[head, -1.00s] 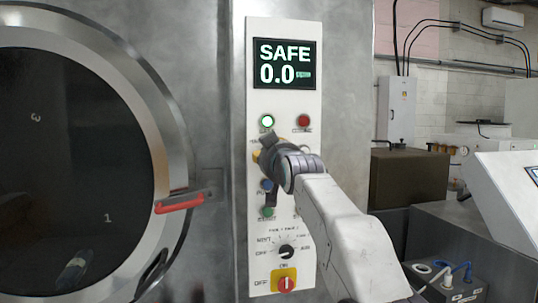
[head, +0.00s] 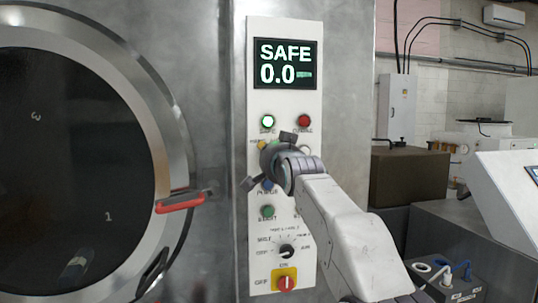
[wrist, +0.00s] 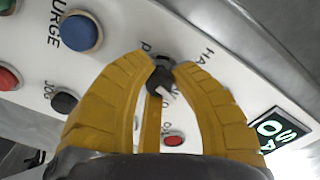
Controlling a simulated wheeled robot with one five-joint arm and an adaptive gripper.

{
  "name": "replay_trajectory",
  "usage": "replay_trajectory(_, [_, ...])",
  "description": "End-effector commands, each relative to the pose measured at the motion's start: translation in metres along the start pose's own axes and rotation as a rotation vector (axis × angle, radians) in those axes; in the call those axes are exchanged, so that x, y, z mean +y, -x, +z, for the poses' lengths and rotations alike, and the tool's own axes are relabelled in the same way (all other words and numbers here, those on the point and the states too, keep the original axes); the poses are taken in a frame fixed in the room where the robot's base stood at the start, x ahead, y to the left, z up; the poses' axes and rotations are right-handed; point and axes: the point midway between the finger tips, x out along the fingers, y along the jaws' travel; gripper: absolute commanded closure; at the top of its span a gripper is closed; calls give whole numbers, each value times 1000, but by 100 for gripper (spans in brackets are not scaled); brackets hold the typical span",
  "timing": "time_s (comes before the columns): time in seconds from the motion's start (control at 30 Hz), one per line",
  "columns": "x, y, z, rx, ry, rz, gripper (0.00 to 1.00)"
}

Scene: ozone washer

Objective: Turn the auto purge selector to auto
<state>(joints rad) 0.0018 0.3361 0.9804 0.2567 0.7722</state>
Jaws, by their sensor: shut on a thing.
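The selector (wrist: 158,82) is a small black knob with a white pointer mark on the white control panel (head: 256,100). In the wrist view its pointer slants toward the lower right, and part of a label reading "HA" shows beside it. My gripper (wrist: 164,68) has yellow fingers closed around the knob, one on each side. In the head view my gripper (head: 268,163) is against the panel, tilted, below the lit green lamp (head: 268,121). It hides the selector there.
The panel also carries a display (head: 286,63) reading SAFE 0.0, a red lamp (head: 303,121), a blue button (wrist: 80,32), a green button (head: 267,212), a black dial (head: 287,251) and a red-and-yellow switch (head: 286,281). A red door handle (head: 180,202) sticks out at left.

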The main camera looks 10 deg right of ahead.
Motion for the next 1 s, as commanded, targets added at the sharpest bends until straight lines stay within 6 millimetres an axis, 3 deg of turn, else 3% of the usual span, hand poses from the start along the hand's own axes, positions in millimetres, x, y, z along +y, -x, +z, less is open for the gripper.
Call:
replay_trajectory(0.43, [-4,2,-6,13,-244,-12,100])
replay_trajectory(1.0, [-3,2,-6,13,-292,-11,100])
